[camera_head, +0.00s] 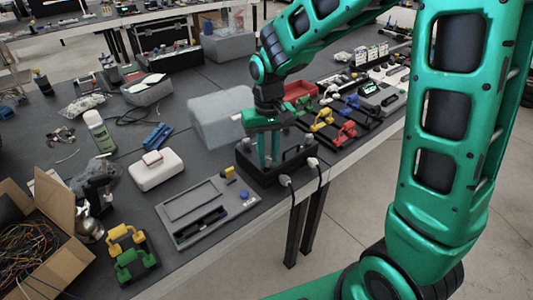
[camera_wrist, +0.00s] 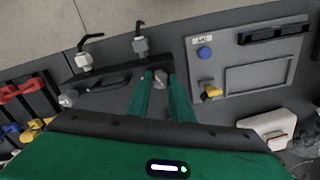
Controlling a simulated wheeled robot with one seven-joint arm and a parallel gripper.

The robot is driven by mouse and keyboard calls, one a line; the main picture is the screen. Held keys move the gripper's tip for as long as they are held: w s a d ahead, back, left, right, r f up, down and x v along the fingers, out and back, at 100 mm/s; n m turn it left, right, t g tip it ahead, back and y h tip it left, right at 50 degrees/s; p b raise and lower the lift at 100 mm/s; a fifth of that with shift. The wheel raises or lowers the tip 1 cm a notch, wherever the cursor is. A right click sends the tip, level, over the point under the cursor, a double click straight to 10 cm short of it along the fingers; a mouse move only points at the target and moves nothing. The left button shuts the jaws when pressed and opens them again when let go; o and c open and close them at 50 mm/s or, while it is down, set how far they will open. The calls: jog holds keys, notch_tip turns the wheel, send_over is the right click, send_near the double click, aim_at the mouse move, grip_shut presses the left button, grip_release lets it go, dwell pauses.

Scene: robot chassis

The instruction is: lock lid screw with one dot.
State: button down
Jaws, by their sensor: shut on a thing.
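A black box (camera_head: 259,176) stands at the front edge of the table, with grey screw knobs around its lid. It also shows in the wrist view (camera_wrist: 105,100). My gripper (camera_head: 268,162) points down over the box's lid. In the wrist view my gripper's green fingers (camera_wrist: 160,77) are closed around a grey lid screw (camera_wrist: 159,75). Another grey screw knob (camera_wrist: 69,100) shows to the left. Two silver fittings, one at left (camera_wrist: 84,61) and one at right (camera_wrist: 140,46), stick out from the box's front side. Dot marks on the screws are too small to tell.
A grey panel (camera_head: 187,233) with a blue button (camera_head: 243,194) lies left of the box. A pale grey block (camera_head: 217,115) stands behind it. Coloured clamp-like parts (camera_head: 322,122) lie to the right. A white case (camera_head: 155,170) and a cardboard box (camera_head: 70,262) are farther left.

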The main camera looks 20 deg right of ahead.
aim_at(268, 157)
jog(key=m, duration=0.4)
jog(key=shift+w+r+m, duration=0.1)
jog(key=shift+w+m, duration=0.05)
jog(key=shift+m, duration=0.25)
dwell(0.4)
jog(key=c, duration=1.6)
grip_release()
jog(key=shift+o, duration=0.2)
notch_tip(268, 157, up, 11)
jog(key=shift+f, duration=0.2)
